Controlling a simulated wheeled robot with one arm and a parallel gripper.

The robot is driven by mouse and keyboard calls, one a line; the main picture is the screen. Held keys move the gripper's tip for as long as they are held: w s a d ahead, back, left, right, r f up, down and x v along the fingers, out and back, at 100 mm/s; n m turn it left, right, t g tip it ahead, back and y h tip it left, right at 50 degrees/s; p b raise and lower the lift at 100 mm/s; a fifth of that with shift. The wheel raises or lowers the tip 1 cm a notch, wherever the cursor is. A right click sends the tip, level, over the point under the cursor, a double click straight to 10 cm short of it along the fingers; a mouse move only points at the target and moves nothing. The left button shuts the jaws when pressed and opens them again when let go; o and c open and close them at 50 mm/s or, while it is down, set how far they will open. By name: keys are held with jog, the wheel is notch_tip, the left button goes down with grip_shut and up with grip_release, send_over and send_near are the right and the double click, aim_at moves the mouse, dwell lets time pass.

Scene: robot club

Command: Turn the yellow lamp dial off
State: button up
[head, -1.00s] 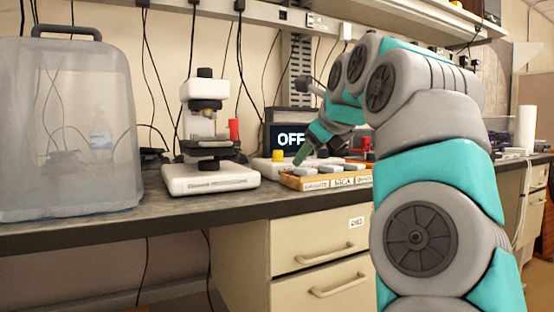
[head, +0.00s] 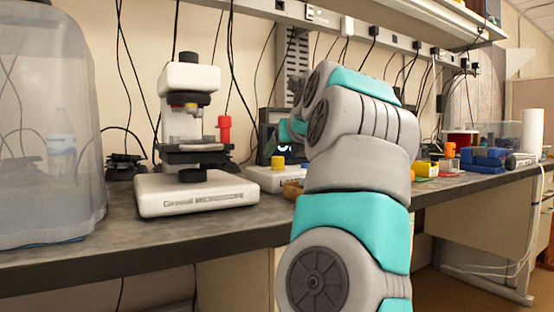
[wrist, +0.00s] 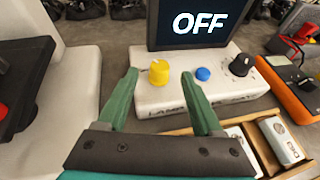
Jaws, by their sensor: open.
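The yellow lamp dial (wrist: 159,72) sits on a white control box (wrist: 165,100), also holding a blue button (wrist: 203,74) and a black knob (wrist: 241,64). The dial also shows in the head view (head: 277,163), left of my arm. A dark screen (wrist: 193,12) behind the box reads "OFF" in the wrist view; in the head view my arm mostly hides it. My gripper (wrist: 158,76) is open, with its green fingers on either side of the dial in the picture. I cannot tell whether they touch it.
A white microscope (head: 190,190) stands left of the box, with a clouded cover (head: 45,130) further left. A wooden tray (wrist: 262,150) with labelled pieces lies in front of the box. An orange-edged device (wrist: 285,95) is at the right. Bare bench shows before the microscope.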

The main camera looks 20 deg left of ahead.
aim_at(278, 158)
jog(key=p+x, duration=0.1)
jog(key=x, duration=0.3)
jog(key=shift+w, duration=0.1)
jog(key=shift+w+a+f+p, duration=0.3)
jog(key=shift+w+a+p, duration=0.05)
jog(key=shift+w+a, duration=0.1)
grip_shut()
dwell(0.4)
